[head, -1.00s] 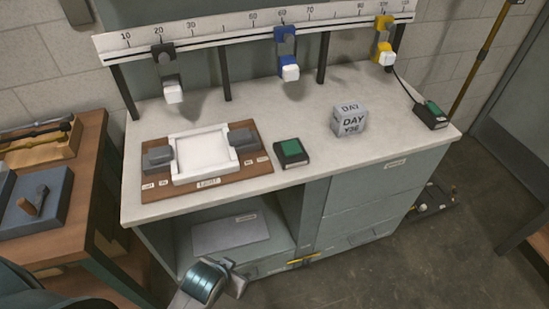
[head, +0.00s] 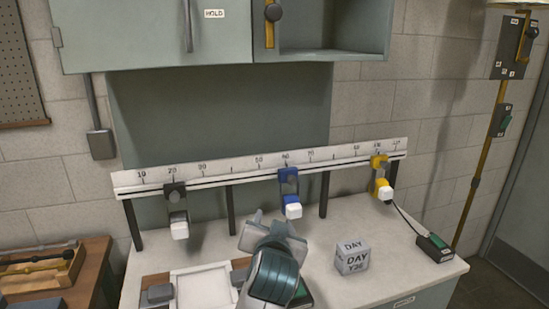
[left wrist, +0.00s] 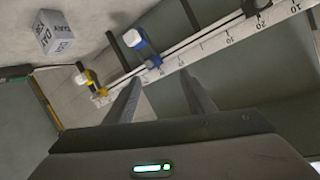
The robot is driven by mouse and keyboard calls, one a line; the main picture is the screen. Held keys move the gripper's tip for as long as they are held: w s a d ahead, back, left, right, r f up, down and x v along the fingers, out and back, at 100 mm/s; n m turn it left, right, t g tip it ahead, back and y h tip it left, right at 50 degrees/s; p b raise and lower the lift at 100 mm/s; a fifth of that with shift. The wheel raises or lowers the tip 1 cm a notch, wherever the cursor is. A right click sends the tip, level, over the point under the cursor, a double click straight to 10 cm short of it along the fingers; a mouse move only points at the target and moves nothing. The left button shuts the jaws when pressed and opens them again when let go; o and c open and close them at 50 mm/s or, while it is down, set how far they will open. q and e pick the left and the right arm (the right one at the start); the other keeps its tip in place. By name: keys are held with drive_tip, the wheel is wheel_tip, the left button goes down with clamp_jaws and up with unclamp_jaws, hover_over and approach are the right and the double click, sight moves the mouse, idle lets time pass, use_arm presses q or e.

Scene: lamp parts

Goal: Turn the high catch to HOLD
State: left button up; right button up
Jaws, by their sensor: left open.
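A HOLD label (head: 214,14) is on the front of the wall cabinet (head: 150,38) at the top of the head view. My left gripper (head: 268,228) is raised over the bench, well below the cabinet, apart from the catch. In the left wrist view its two fingers (left wrist: 160,97) are apart with nothing between them. My right gripper is not in view.
A ruled rail (head: 235,170) with black, blue (head: 289,187) and yellow (head: 380,178) sliders stands at the bench back, behind my gripper. A DAY cube (head: 352,257) sits right of it. A wall panel with a brass lever (head: 525,35) is at far right.

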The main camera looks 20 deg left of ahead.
sight(275, 14)
use_arm(q)
drive_tip(key=s+d+r+n+t+y, duration=0.1)
drive_tip(key=d+r+n+t+y, duration=0.1)
drive_tip(key=r, duration=1.7)
drive_tip(key=s+d+r+n+t+y, duration=0.1)
drive_tip(key=d+r+t+y, duration=0.1)
drive_tip(key=r, duration=1.8)
drive_tip(key=t+y, duration=0.1)
drive_tip(key=y, duration=0.1)
drive_tip(key=shift+d+r+n+t+y, duration=0.2)
drive_tip(key=shift+d+n+t+y, duration=0.1)
drive_tip(key=shift+n, duration=0.1)
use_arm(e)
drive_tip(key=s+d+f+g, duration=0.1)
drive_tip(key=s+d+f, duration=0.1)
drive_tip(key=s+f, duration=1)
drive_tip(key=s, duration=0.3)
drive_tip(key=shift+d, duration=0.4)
use_arm(q)
drive_tip(key=shift+w+r, duration=0.1)
drive_tip(key=shift+w, duration=0.05)
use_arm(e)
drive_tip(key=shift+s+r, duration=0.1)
